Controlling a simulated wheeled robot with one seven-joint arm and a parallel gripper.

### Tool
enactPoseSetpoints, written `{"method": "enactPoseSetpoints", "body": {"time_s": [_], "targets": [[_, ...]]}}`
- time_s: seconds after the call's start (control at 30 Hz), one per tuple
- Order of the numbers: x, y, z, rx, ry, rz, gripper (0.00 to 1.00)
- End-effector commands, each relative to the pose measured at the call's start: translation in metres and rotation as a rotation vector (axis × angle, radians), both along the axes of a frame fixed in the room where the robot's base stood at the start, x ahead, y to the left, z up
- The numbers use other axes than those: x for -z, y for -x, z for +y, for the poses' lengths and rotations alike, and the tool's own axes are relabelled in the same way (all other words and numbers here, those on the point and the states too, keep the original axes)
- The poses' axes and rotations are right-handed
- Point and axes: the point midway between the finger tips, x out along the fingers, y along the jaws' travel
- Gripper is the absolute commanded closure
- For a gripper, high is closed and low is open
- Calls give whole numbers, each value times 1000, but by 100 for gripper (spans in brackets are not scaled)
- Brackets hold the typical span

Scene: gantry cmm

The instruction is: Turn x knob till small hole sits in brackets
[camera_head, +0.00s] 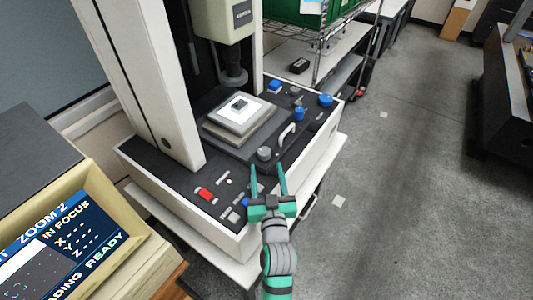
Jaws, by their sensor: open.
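My gripper (268,172) is open and empty at the front edge of the measuring machine's dark deck. Its green fingers point toward a grey round knob (264,153), which stands just beyond the fingertips. Blue knobs stand farther right, one at the right corner (326,100) and one nearer the middle (299,114). I cannot read which knob is the x knob. A small dark part (239,104) lies on the white lit stage. The monitor (60,245) at lower left is cut off; it shows "ZOOM 2", "IN FOCUS", "READY" and faint bracket marks. The small hole is too small to make out.
A pale column (150,80) rises at the deck's left, with the optical head (228,20) above the stage. A red switch (205,194) and a curved white handle (286,134) are on the deck. Wire shelving (315,45) stands behind. Grey floor (410,200) is open at right.

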Motion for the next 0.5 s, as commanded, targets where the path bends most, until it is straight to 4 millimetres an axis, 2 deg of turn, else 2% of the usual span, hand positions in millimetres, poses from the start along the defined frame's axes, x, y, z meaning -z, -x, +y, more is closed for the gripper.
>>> {"method": "enactPoseSetpoints", "body": {"time_s": [0.2, 0.5], "targets": [[-1, -39, 3, 0, 0, -1, 48], [0, -72, 5, 1, 0, 0, 48]]}}
